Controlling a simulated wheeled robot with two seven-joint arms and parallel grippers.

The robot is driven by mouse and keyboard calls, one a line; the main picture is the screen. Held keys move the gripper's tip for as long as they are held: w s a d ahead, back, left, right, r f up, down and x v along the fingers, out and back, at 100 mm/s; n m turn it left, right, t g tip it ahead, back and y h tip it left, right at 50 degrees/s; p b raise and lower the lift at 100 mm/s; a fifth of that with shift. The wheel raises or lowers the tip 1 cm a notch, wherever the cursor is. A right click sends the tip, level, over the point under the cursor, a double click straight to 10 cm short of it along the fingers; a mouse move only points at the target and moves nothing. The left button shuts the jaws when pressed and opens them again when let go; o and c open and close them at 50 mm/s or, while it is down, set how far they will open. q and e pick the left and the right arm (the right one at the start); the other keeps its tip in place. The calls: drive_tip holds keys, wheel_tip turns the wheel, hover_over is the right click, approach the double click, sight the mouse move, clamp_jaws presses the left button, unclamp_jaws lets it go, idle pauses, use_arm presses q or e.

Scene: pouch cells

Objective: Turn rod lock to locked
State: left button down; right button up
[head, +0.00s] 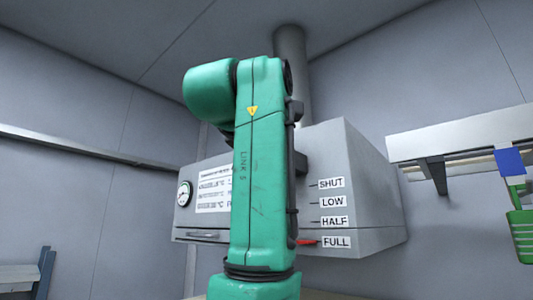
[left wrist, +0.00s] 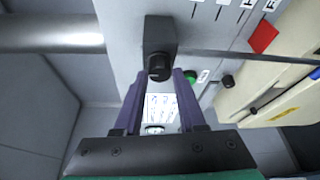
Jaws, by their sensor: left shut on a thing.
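In the left wrist view, the rod lock shows as a dark block with a round black knob (left wrist: 159,68). A thin dark rod (left wrist: 250,54) runs from the block to the right. My left gripper (left wrist: 160,76) has its two purple fingers on either side of the knob and is shut on it. A red pointer (head: 306,242) stands beside the FULL label (head: 337,242). I cannot read the knob's lock state. My right gripper is not in view.
A round gauge (head: 184,194) and printed text are on the hood's front left. A pipe (head: 291,70) rises from its top. A shelf (head: 460,130) with a green slotted item (head: 521,235) is at the right. A wall rail (head: 80,149) runs along the left.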

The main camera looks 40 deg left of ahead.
use_arm(q)
drive_tip(key=shift+r, duration=0.15)
drive_tip(key=c, duration=0.5)
unclamp_jaws()
drive_tip(key=shift+w, duration=0.1)
drive_tip(key=f+b+v, duration=0.1)
drive_tip(key=b+v, duration=0.2)
drive_tip(key=v, duration=1)
drive_tip(key=shift+s+d+r, duration=0.3)
drive_tip(key=shift+d+r, duration=0.05)
drive_tip(key=shift+d, duration=0.1)
drive_tip(key=shift+s, duration=0.1)
